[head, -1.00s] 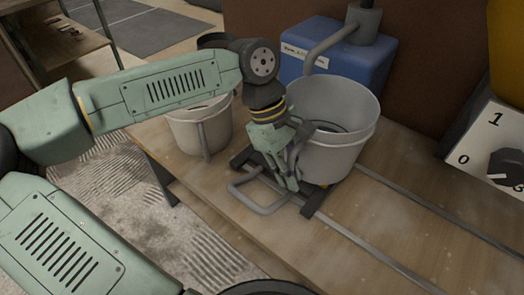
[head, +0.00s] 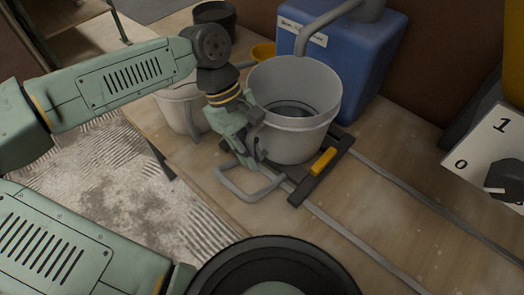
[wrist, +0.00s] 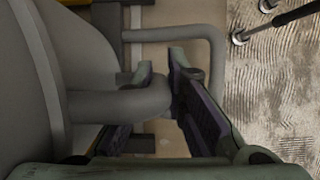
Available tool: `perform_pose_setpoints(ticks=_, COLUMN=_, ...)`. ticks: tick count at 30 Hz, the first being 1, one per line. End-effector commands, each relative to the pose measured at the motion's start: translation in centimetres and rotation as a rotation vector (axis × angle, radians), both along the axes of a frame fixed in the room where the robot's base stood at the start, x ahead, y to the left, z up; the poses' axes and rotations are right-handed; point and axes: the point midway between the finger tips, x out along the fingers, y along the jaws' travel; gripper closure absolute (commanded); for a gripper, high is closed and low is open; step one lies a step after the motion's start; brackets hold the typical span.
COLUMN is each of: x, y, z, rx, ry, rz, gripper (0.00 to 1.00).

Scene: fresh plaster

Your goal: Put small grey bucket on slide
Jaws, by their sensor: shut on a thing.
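The grey bucket (head: 291,130) is upright over the slide, a black frame (head: 300,192) with a yellow block (head: 323,161) and a grey loop handle (head: 248,196). The bucket's base hides part of the slide, and I cannot tell whether the two touch. My gripper (head: 256,158) is at the bucket's left side, shut on its side handle. In the wrist view, the bucket wall (wrist: 35,95) fills the left and its handle (wrist: 120,105) runs between my gripper's fingers (wrist: 165,95). The slide's loop handle (wrist: 212,50) shows beyond them.
A pale bucket (head: 183,110) stands close behind my gripper on the left. A blue box (head: 372,60) with a grey pipe is close behind the grey bucket. A dial panel (head: 490,155) is at right. Two rails (head: 395,200) cross the bench (head: 350,215), which is clear in front.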

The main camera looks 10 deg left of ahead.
Motion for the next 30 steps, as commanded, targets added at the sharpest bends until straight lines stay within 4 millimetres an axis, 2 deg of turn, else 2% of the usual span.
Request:
perform_pose_setpoints(ticks=16, x=-0.08, y=0.35, z=-0.64, rx=-0.003, ry=-0.004, rz=0.0, gripper=1.0)
perform_pose_setpoints(ticks=17, x=-0.16, y=0.4, z=-0.71, rx=-0.001, ry=-0.001, rz=0.0, gripper=0.87)
perform_pose_setpoints(ticks=18, x=-0.16, y=0.4, z=-0.6, rx=0.0, ry=0.0, rz=0.0, gripper=0.84)
perform_pose_setpoints(ticks=26, x=-0.16, y=0.4, z=-0.6, rx=0.0, ry=0.0, rz=0.0, gripper=0.67)
perform_pose_setpoints(ticks=30, x=-0.16, y=0.4, z=-0.6, rx=0.0, ry=0.0, rz=0.0, gripper=0.67)
